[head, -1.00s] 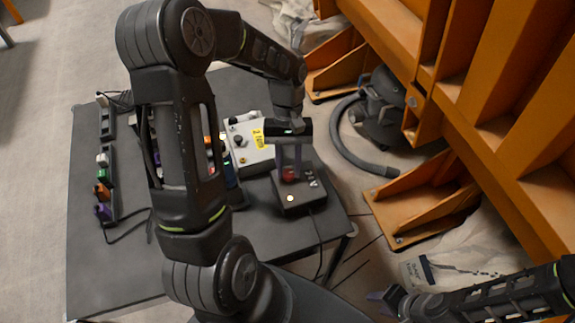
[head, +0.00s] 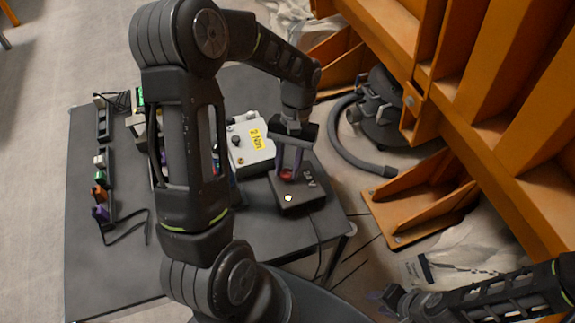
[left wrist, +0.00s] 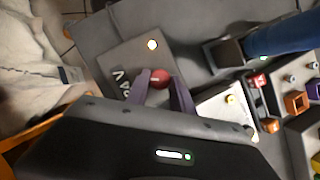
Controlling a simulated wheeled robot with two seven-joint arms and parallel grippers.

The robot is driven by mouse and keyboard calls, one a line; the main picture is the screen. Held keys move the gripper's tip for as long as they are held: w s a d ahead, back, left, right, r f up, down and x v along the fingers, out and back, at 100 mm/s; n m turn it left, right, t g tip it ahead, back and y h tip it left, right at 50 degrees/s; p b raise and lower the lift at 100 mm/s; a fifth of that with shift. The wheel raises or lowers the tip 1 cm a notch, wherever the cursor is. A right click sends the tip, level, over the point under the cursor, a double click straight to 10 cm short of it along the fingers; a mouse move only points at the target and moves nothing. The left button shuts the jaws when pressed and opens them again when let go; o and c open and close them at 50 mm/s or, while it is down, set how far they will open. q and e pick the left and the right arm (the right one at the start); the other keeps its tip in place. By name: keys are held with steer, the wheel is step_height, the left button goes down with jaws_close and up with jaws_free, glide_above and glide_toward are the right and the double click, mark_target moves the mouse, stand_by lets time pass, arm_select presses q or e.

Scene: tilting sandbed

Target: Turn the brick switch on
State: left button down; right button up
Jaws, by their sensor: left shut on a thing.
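The brick (head: 290,205) is a dark grey box with white lettering near the right front corner of the table. It bears a small round red switch (head: 287,175) and a pale lit lamp (head: 288,198). In the left wrist view the red switch (left wrist: 160,78) sits between my fingertips, and the lamp (left wrist: 152,44) glows. My left gripper (head: 289,174) comes down from above and is shut on the red switch; it also shows in the left wrist view (left wrist: 160,82). My right gripper (head: 388,299) is at the lower right, away from the table; its fingers are too small to read.
Small coloured parts (head: 100,190) line the table's left side. A cable runs from the brick over the table's front edge. An orange steel frame (head: 480,110) and a vacuum (head: 380,110) stand at the right.

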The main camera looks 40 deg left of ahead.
arm_select(q)
steer(key=c, duration=1.1)
jaws_free()
steer(key=v, duration=0.7)
steer(key=shift+w+r+b, duration=0.2)
steer(key=shift+r+b, duration=0.15)
steer(key=shift+b, duration=0.05)
